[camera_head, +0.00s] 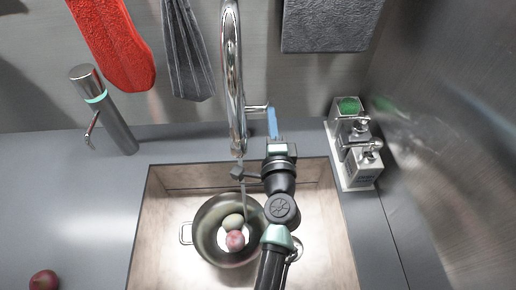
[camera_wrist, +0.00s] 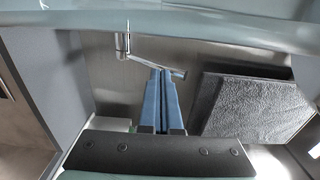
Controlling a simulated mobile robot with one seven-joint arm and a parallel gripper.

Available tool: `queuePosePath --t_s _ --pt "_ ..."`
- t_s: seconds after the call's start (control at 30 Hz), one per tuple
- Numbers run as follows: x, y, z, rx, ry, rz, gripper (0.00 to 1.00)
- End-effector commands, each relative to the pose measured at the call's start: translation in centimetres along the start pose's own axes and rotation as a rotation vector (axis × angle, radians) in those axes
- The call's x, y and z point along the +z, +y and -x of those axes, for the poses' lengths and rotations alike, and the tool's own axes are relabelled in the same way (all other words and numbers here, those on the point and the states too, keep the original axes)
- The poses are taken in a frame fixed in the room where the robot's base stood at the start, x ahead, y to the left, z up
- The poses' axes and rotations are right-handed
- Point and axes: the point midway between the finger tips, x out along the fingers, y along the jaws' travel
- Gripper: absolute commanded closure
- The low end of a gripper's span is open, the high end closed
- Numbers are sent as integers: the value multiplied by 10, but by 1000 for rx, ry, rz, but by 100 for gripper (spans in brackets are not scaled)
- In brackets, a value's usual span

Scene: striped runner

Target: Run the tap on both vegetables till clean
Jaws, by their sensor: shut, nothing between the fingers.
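A steel pot (camera_head: 203,228) stands in the sink (camera_head: 168,215). In it lie a pale green vegetable (camera_head: 233,221) and a reddish one (camera_head: 235,240), side by side. The tall chrome tap (camera_head: 231,75) arches over the pot, and a thin pale streak like running water (camera_head: 243,203) drops from its spout into the pot. My gripper (camera_head: 272,122) has its blue fingers shut and empty, just beside the tap lever (camera_head: 257,109). In the wrist view the shut fingers (camera_wrist: 161,98) point at the lever (camera_wrist: 160,66); whether they touch it I cannot tell.
A reddish round item (camera_head: 43,281) sits on the left counter. A metal dispenser (camera_head: 103,108) stands behind the sink at left, and a caddy with bottles (camera_head: 354,145) at right. A red mitt (camera_head: 113,42) and grey cloths (camera_head: 328,22) hang on the wall. The left counter is mostly clear.

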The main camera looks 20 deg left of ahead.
Motion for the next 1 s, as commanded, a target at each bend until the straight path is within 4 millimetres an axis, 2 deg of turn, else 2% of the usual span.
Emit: queuePosePath --t_s 0.43,0.83,1.0 --pt "0 0 -2 0 0 0 100" --pt "0 1 -40 -2 0 -1 100" --pt "0 1 -34 1 1 0 100"
